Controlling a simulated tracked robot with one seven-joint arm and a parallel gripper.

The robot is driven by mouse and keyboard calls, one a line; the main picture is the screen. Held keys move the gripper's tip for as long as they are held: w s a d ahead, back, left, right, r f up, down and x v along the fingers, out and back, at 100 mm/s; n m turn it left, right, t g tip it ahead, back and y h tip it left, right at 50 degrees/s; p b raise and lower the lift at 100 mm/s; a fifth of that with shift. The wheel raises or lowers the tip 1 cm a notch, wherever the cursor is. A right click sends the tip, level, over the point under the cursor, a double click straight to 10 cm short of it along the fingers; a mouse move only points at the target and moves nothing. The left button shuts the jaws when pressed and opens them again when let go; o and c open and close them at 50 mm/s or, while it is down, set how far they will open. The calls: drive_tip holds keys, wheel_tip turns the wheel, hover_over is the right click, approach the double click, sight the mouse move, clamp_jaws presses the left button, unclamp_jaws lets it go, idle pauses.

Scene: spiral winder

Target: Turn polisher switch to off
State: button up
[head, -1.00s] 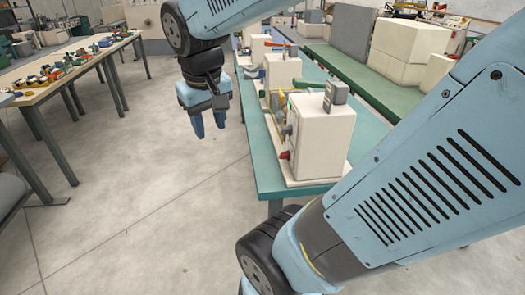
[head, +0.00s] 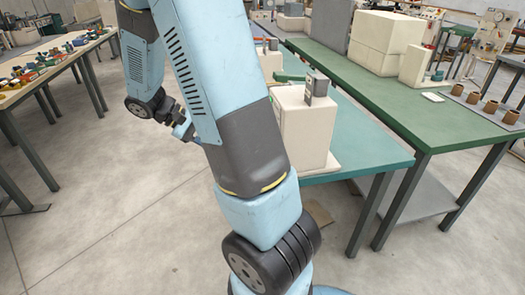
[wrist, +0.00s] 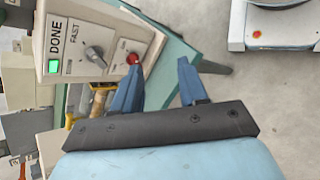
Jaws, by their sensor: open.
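The white boxy machine (head: 307,125) stands on the teal-topped table in the head view, partly behind my arm. In the wrist view its front panel (wrist: 85,30) shows a DONE sign (wrist: 55,45), the word FAST, a grey rotary knob (wrist: 97,56) and a red knob or button (wrist: 132,58). I cannot tell which control is the polisher switch. My gripper (wrist: 160,65) is open with nothing between its fingers. Its left finger tip appears close to the red control; I cannot tell if they touch. In the head view my arm hides the fingers.
The teal table (head: 375,150) holds other similar machines farther back. A green-topped table (head: 415,128) with large white boxes (head: 388,42) and small brown cups adjoins it at right. A wooden table (head: 45,60) with colourful parts stands at left. The floor between is clear.

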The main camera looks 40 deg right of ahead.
drive_tip(key=w+d+f+n+g+h, duration=0.1)
drive_tip(key=w+d+f+n+h, duration=0.1)
drive_tip(key=w+d+f+h, duration=0.3)
drive_tip(key=d+f+n+g+h, duration=0.1)
drive_tip(key=f+g+h, duration=0.15)
drive_tip(key=f, duration=0.55)
drive_tip(key=shift+t, duration=0.45)
drive_tip(key=x, duration=1.3)
drive_tip(key=shift+d+r, duration=0.2)
drive_tip(key=shift+r, duration=0.2)
drive_tip(key=shift+c, duration=0.4)
